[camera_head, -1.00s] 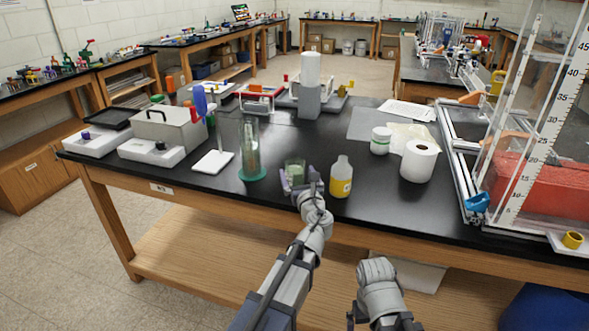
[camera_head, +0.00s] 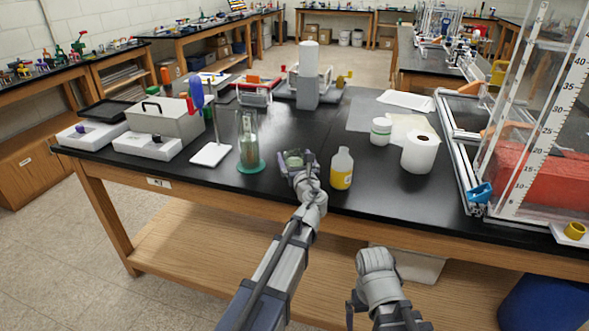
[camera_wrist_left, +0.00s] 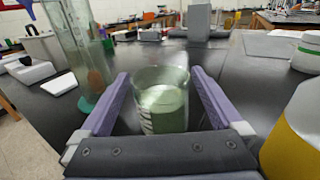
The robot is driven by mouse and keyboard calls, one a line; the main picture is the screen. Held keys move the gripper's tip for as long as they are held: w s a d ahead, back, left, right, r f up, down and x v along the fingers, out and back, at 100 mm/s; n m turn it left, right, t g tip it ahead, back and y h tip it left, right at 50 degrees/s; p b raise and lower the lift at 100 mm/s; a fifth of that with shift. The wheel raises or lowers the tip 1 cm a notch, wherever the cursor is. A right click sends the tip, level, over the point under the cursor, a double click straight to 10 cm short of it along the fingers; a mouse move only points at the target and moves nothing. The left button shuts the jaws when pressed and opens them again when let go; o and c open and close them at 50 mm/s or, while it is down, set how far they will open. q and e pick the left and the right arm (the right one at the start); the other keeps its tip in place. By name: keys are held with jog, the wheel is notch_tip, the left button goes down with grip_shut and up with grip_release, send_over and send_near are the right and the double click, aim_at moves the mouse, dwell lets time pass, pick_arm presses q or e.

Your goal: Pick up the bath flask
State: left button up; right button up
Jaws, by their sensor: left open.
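The vessel between my left fingers is a clear glass with green contents and white marks; it looks like the bath flask (camera_wrist_left: 162,105). It stands upright on the black bench top, and also shows in the head view (camera_head: 293,158). My left gripper (camera_wrist_left: 160,78) is open, with one purple finger on each side of the glass. Narrow gaps show between the glass and the fingers. In the head view the left gripper (camera_head: 296,163) partly hides the glass. My right arm shows at the lower right of the head view, but its gripper cannot be made out.
A tall glass cylinder on a green base (camera_head: 250,165) stands left of the glass. A yellow-labelled bottle (camera_head: 342,170) stands close on the right. A paper roll (camera_head: 419,152) and a white jar (camera_head: 381,131) stand farther right.

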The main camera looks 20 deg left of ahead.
aim_at(292, 153)
pick_arm(q)
jog(key=x, duration=0.4)
jog(key=shift+d+f, duration=0.1)
jog(key=shift+f, duration=0.15)
jog(key=shift+s, duration=0.1)
jog(key=shift+c, duration=0.2)
jog(key=c, duration=1.4)
